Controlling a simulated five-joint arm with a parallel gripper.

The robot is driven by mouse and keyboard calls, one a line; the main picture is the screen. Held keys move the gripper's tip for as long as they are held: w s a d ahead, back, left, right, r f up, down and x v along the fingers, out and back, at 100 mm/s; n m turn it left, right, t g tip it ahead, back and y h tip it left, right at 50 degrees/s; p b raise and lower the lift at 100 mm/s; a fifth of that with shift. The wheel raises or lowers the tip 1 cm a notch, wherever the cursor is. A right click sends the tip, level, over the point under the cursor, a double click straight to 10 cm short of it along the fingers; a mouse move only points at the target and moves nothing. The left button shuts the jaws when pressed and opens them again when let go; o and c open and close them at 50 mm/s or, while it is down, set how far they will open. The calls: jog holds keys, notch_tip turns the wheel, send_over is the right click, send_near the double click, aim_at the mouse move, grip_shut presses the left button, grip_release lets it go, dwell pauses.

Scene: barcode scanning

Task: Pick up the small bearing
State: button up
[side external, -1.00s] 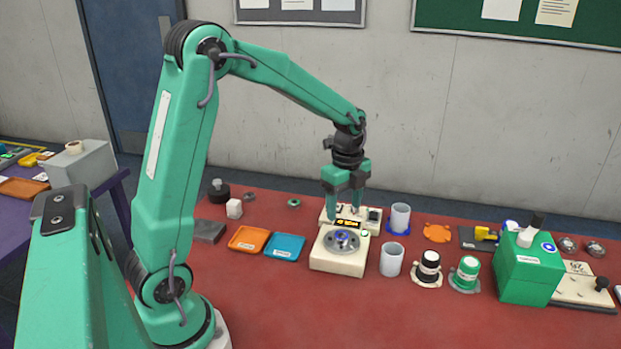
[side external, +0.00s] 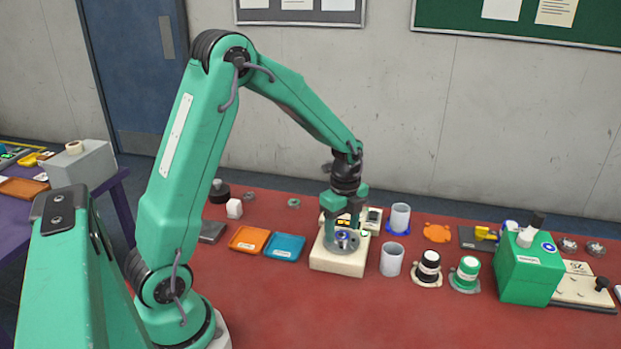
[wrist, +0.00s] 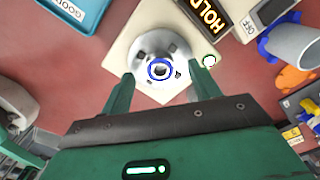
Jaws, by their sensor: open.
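A small ring-shaped part with a blue rim and a dark centre, which looks like the small bearing (wrist: 159,69), sits in the middle of a grey round plate (wrist: 141,47). The plate is on a cream block (side external: 338,264); the part also shows in the side view (side external: 344,238). My gripper (side external: 342,231) is above the block, pointing down. Its two fingers are apart and empty, one at each side of the part in the wrist view (wrist: 160,72). I cannot tell whether the fingertips touch the plate.
Orange (side external: 249,239) and blue (side external: 284,248) trays lie left of the block. A HOLD sign (wrist: 208,12) is behind. The front of the red table is clear.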

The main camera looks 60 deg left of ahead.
aim_at(342, 235)
jog(key=shift+f, duration=0.6)
jog(key=c, duration=1.2)
jog(key=shift+r, duration=0.1)
jog(key=shift+r, duration=0.4)
notch_tip(342, 235, up, 3)
jog(key=shift+r, duration=0.1)
jog(key=s+d+r, duration=0.1)
jog(key=d+r, duration=0.1)
jog(key=d, duration=0.1)
jog(key=s+d+r, duration=0.1)
jog(key=d+r, duration=0.1)
jog(key=d, duration=0.2)
jog(key=s+d+r, duration=0.1)
jog(key=d+r, duration=0.1)
jog(key=d, duration=0.2)
jog(key=shift+s+r, duration=0.4)
